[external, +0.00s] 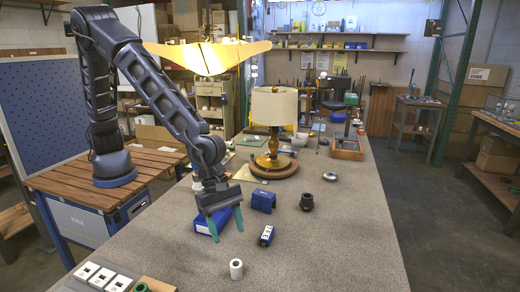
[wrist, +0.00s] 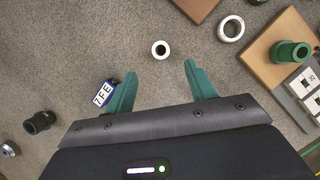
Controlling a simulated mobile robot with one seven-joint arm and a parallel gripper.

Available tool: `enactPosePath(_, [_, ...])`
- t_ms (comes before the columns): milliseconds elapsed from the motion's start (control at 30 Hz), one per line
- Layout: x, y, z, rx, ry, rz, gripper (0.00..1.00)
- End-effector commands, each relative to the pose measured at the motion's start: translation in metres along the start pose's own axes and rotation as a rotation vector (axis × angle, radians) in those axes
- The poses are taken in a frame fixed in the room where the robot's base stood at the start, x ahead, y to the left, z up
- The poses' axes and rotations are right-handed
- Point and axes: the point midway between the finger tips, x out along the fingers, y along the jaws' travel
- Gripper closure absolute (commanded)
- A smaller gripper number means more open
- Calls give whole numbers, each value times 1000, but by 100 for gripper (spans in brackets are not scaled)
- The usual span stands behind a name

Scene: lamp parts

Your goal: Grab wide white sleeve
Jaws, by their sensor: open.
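My gripper (external: 228,234) is open and empty above the grey table, its green fingers pointing down. In the wrist view the gripper (wrist: 160,70) has a narrower white sleeve (wrist: 160,49) just beyond the gap between its fingertips. This sleeve (external: 236,269) stands upright near the table's front in the external view. A wider white ring-shaped sleeve (wrist: 231,28) lies beyond and right of the fingers in the wrist view, apart from them. I do not see this wider one in the external view.
A blue-and-white marked block (wrist: 104,93) is close to the left finger in the wrist view. A brown board (wrist: 262,50) holds a green threaded part (wrist: 290,52). A black fitting (external: 307,202), a blue bracket (external: 263,201) and a lamp (external: 274,130) stand farther back.

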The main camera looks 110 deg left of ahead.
Motion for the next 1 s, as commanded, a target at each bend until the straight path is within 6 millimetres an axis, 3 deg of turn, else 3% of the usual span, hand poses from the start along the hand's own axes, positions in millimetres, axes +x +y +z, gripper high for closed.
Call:
enactPosePath(667, [66, -1, 1, -31, 0, 4, 45])
enactPosePath(1000, [101, -1, -8, -32, 1, 4, 45])
